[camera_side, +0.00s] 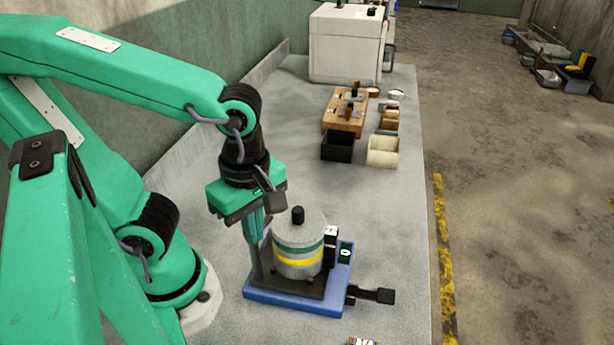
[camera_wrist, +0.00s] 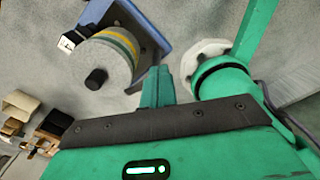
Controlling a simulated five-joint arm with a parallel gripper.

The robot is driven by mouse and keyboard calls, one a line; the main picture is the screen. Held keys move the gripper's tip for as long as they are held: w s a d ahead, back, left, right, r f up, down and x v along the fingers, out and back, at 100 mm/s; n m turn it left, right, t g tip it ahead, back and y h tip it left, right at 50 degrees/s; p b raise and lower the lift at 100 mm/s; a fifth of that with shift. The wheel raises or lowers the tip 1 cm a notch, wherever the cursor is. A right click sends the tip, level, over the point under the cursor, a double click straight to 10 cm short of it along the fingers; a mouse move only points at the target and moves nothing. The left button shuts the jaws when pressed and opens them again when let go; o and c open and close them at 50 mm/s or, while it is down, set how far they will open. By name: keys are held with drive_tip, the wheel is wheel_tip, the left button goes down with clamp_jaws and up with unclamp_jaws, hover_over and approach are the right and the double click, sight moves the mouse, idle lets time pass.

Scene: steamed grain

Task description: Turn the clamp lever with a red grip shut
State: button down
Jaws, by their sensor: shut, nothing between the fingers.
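A blue clamp base (camera_side: 290,301) stands on the bench, also at the top of the wrist view (camera_wrist: 172,12). A grey round pot (camera_side: 299,235) with green and yellow bands and a black knob sits upright on it; the pot also shows in the wrist view (camera_wrist: 106,62). A black bar with a block end (camera_side: 372,295) sticks out of the base to the right. I see no red grip in either view, so I cannot tell the lever's position. My gripper (camera_side: 256,242) is shut and empty, pointing down left of the pot; its fingers also show in the wrist view (camera_wrist: 158,80).
Farther back stand a black bin (camera_side: 337,147), a cream bin (camera_side: 383,152) and a wooden block (camera_side: 345,112). A white cabinet (camera_side: 345,45) is at the far end. The bench's right edge runs close past the black bar. The bench between base and bins is mostly clear.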

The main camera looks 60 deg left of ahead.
drive_tip(key=shift+d, duration=0.2)
drive_tip(key=shift+r, duration=0.2)
drive_tip(key=shift+r, duration=2.85)
drive_tip(key=w+a+m+t, duration=0.2)
drive_tip(key=w+a+m, duration=0.1)
drive_tip(key=m, duration=0.7)
drive_tip(key=w+a+m+t, duration=0.3)
drive_tip(key=a+m, duration=0.3)
drive_tip(key=m, duration=0.5)
drive_tip(key=shift+w+t, duration=0.3)
drive_tip(key=shift+w, duration=0.5)
